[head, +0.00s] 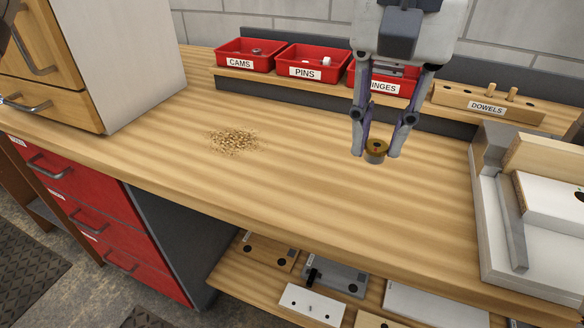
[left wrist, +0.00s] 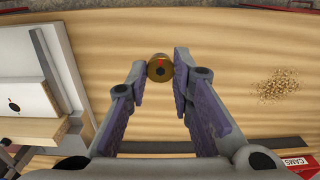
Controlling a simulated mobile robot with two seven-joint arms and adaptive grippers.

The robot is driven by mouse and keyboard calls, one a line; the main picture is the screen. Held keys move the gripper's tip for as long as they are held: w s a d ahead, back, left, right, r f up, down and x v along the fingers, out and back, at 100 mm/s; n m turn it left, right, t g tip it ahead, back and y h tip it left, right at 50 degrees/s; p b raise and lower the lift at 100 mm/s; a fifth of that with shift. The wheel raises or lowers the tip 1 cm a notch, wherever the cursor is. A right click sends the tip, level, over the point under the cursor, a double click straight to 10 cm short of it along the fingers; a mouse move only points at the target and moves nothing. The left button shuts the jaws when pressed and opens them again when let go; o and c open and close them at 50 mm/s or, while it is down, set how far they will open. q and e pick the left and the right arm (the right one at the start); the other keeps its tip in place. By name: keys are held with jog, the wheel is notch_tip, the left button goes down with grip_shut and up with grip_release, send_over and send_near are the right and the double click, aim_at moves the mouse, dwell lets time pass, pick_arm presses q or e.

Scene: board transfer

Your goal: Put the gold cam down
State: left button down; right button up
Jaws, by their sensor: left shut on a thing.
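The gold cam (head: 376,148) is a small, short cylinder with a dark mark and a red spot on its top. My left gripper (head: 377,152) comes down from above and is shut on it, with the cam between the two fingertips. The cam also shows between the fingertips in the left wrist view (left wrist: 160,68). It is over the wooden bench top (head: 290,190); I cannot tell whether it touches the wood. My right gripper is not in view.
Red bins labelled CAMS (head: 240,64), PINS (head: 305,72) and a partly hidden one stand on the back shelf, beside a dowel block (head: 487,107). Sawdust (head: 234,140) lies left of the cam. A pale fixture (head: 520,235) stands right. The bench between is clear.

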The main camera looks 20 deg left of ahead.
pick_arm(q)
jog(key=w+a+f, duration=0.2)
jog(key=a+f, duration=0.1)
jog(key=w+a+f, duration=0.5)
jog(key=a+f, duration=0.1)
jog(key=shift+w+a+f, duration=0.25)
jog(key=shift+w+a, duration=0.1)
jog(key=shift+w, duration=0.05)
jog(key=shift+f, duration=1.4)
jog(key=shift+f, duration=0.15)
jog(key=c, duration=1.4)
grip_release()
